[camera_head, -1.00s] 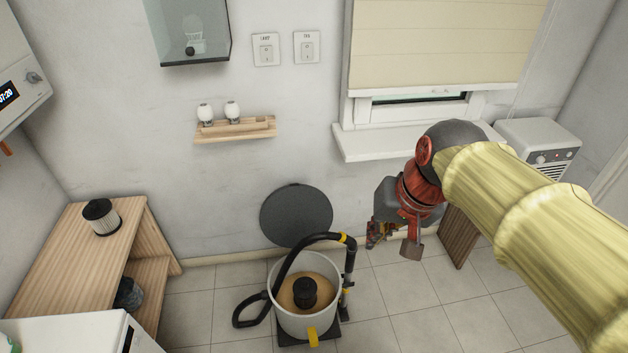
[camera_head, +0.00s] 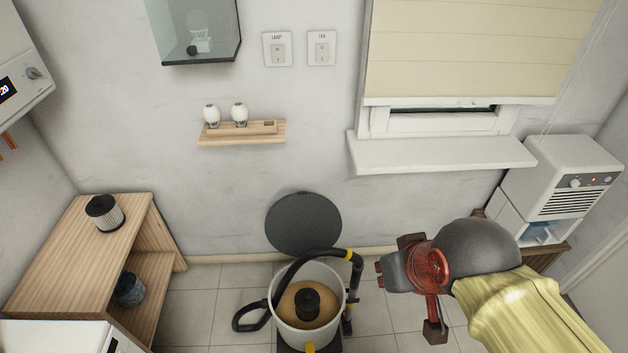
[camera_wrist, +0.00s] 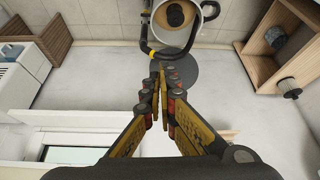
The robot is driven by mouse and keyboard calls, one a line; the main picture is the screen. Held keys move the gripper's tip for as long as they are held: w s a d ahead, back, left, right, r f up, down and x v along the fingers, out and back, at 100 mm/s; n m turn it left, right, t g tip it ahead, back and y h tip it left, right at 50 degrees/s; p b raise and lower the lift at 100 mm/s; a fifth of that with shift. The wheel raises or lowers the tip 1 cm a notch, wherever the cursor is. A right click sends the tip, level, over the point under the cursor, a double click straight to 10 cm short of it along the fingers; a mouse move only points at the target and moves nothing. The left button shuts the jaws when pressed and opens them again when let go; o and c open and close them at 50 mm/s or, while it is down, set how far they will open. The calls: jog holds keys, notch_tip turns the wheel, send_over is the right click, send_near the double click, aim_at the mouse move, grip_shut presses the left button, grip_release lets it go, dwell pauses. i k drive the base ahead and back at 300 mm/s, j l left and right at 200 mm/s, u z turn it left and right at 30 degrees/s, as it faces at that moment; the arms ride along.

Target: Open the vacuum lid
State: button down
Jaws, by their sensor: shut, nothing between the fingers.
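The vacuum is a white round tub (camera_head: 333,334) on the floor by the wall, with a black hose (camera_head: 318,254) arching over it. Its dark grey round lid (camera_head: 303,222) stands raised behind the tub, near the wall, so the tub is open at the top. Tan contents and a black cylinder (camera_head: 307,303) show inside. In the wrist view the tub (camera_wrist: 206,12) is at the top and the lid (camera_wrist: 184,72) lies behind my fingertips. My gripper (camera_head: 382,272) is right of the tub, apart from it. In the wrist view its fingers (camera_wrist: 165,80) are shut and empty.
A wooden shelf unit (camera_head: 60,250) with a black-topped filter (camera_head: 105,212) stands left. A small wall shelf (camera_head: 241,133) holds two white objects. A windowsill (camera_head: 440,153) and a white heater (camera_head: 566,175) are right. Tiled floor is free beside the tub.

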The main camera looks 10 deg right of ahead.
aim_at(297, 222)
jog(key=i+l+u, duration=0.55)
jog(key=l, duration=0.4)
jog(key=i, duration=0.1)
